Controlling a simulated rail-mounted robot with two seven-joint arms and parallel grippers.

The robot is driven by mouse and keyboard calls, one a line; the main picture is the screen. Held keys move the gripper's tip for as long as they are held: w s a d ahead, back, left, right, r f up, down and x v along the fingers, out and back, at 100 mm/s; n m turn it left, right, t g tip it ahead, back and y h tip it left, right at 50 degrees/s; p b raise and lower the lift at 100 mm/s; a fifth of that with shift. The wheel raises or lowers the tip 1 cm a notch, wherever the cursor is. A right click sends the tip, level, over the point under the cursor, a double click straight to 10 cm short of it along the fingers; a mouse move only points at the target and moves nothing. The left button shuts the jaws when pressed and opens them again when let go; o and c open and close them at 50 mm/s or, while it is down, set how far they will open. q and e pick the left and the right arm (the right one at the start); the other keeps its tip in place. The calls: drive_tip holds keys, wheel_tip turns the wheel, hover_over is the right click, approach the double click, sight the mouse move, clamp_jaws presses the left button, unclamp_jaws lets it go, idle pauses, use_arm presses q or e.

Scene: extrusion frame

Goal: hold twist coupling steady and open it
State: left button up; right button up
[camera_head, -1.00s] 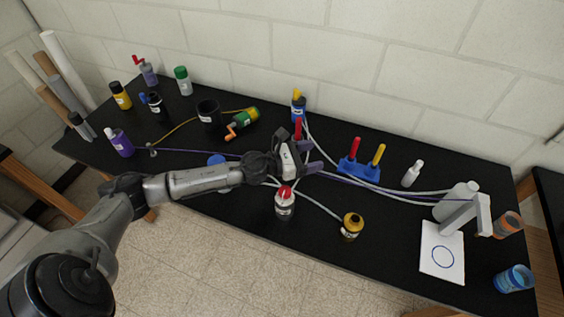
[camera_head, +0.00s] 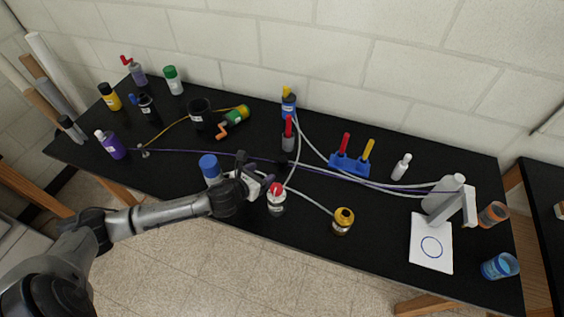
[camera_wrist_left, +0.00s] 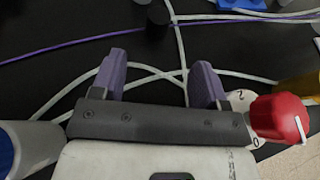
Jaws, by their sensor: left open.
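My left gripper (camera_wrist_left: 159,72) is open and empty, with two purple fingers apart over the black tabletop. A small black cylindrical piece (camera_head: 281,160) sits among the hoses beyond the fingers. It also shows in the left wrist view (camera_wrist_left: 158,17), ahead of the fingers and apart from them. It may be the twist coupling, but I cannot tell for sure. My right gripper is out of view.
White hoses (camera_head: 315,206) and a purple line (camera_head: 200,153) cross the table. The red cap (camera_wrist_left: 277,118) is close beside the gripper's right side. A blue holder (camera_head: 349,165) with red and yellow handles stands behind.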

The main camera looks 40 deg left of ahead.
sight(282, 160)
use_arm(q)
drive_tip(key=b+x, duration=0.1)
drive_tip(key=x, duration=0.7)
drive_tip(key=shift+w, duration=0.2)
drive_tip(key=shift+b+x, duration=0.75)
drive_tip(key=shift+x, duration=1.95)
drive_tip(key=shift+f, duration=0.15)
drive_tip(key=c, duration=1.1)
